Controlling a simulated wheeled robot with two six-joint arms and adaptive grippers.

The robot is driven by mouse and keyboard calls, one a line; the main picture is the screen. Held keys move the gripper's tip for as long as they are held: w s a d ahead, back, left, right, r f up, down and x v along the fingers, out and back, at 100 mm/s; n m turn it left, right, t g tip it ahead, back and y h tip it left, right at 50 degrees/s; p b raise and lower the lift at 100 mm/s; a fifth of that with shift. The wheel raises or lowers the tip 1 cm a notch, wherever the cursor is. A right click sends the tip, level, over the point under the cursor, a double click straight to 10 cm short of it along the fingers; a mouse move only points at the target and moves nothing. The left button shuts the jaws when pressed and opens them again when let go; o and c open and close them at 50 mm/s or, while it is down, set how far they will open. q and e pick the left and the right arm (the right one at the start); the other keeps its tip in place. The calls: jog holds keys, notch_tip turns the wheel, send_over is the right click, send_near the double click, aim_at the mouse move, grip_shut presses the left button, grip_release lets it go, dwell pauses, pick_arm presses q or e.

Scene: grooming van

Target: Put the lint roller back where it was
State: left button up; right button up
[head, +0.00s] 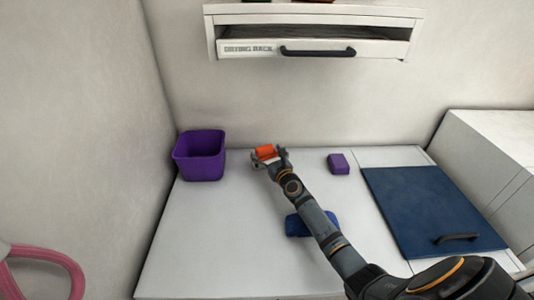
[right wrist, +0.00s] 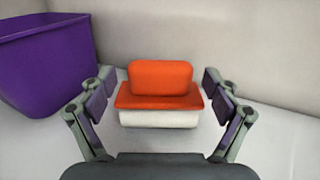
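An orange block-shaped thing with a white lower part (head: 266,151) lies on the white worktop near the back wall; I cannot tell for sure that it is the lint roller. It also shows in the right wrist view (right wrist: 160,90), between the spread fingers. My right gripper (head: 269,158) is open around it, with a gap on each side in the right wrist view (right wrist: 158,82). My left gripper is not in view.
A purple bin (head: 199,166) stands left of the right gripper. A purple block (head: 339,164) lies to the right. A blue thing (head: 297,226) is partly hidden under my right arm. A blue panel with a handle (head: 420,205) is at right. The drying rack drawer (head: 248,49) hangs above.

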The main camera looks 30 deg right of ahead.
jog(key=shift+r, duration=0.25)
jog(key=shift+s+p, duration=0.4)
jog(key=shift+p, duration=0.05)
jog(key=s, duration=0.3)
jog(key=s+p, duration=0.1)
jog(key=s, duration=0.7)
jog(key=shift+s+a, duration=0.1)
jog(key=shift+a, duration=0.25)
